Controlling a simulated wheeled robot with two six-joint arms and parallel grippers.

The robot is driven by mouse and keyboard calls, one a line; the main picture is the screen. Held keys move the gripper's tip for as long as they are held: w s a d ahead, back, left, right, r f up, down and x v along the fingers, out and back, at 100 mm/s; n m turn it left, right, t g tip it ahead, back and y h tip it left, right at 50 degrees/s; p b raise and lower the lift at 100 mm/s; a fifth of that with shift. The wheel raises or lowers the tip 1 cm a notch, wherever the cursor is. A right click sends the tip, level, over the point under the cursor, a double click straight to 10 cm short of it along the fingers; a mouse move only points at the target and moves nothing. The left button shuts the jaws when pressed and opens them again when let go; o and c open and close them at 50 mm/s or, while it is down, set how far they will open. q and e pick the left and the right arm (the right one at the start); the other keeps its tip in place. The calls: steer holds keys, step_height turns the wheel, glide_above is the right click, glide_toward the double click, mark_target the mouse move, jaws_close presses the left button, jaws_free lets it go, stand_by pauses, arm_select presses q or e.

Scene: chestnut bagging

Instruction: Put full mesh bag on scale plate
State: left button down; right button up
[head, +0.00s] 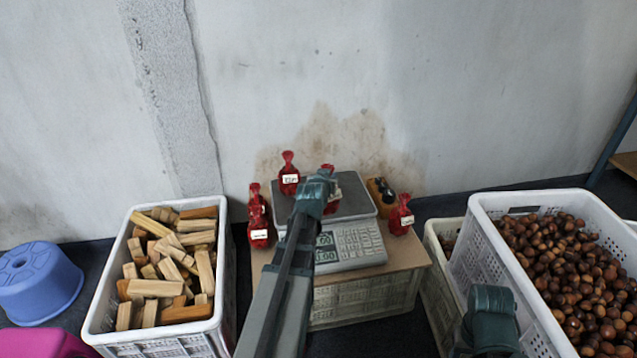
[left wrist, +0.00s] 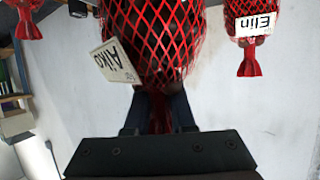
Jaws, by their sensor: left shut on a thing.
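My left gripper (head: 326,180) is over the right half of the scale plate (head: 353,200). Its fingers (left wrist: 160,112) are shut on the gathered neck of a full red mesh bag (left wrist: 155,45) labelled "Aiko". In the head view the held bag (head: 333,203) is mostly hidden behind my wrist; whether its base touches the plate cannot be told. A second red bag (head: 289,176), labelled "Elin" in the left wrist view (left wrist: 256,40), stands on the plate's left part. My right arm shows at the lower right of the head view, with its fingers out of sight.
Red bags stand left (head: 258,226) and right (head: 400,216) of the scale (head: 352,246), on a board over a crate. A dark tool (head: 381,190) lies right of the plate. A wood-block crate (head: 228,262) is left, a chestnut crate (head: 487,250) right.

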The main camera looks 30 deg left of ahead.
arm_select(q)
steer(key=w+a+f+b, duration=0.4)
steer(key=w+a, duration=0.7)
steer(key=w, duration=0.1)
steer(key=shift+w+a+f+y+b, duration=0.15)
steer(key=shift+w+a+y+b, duration=0.15)
steer(key=shift+w+a+b, duration=0.05)
stand_by(0.4)
steer(key=shift+f, duration=0.15)
steer(key=c, duration=0.8)
jaws_free()
steer(key=shift+o, duration=0.2)
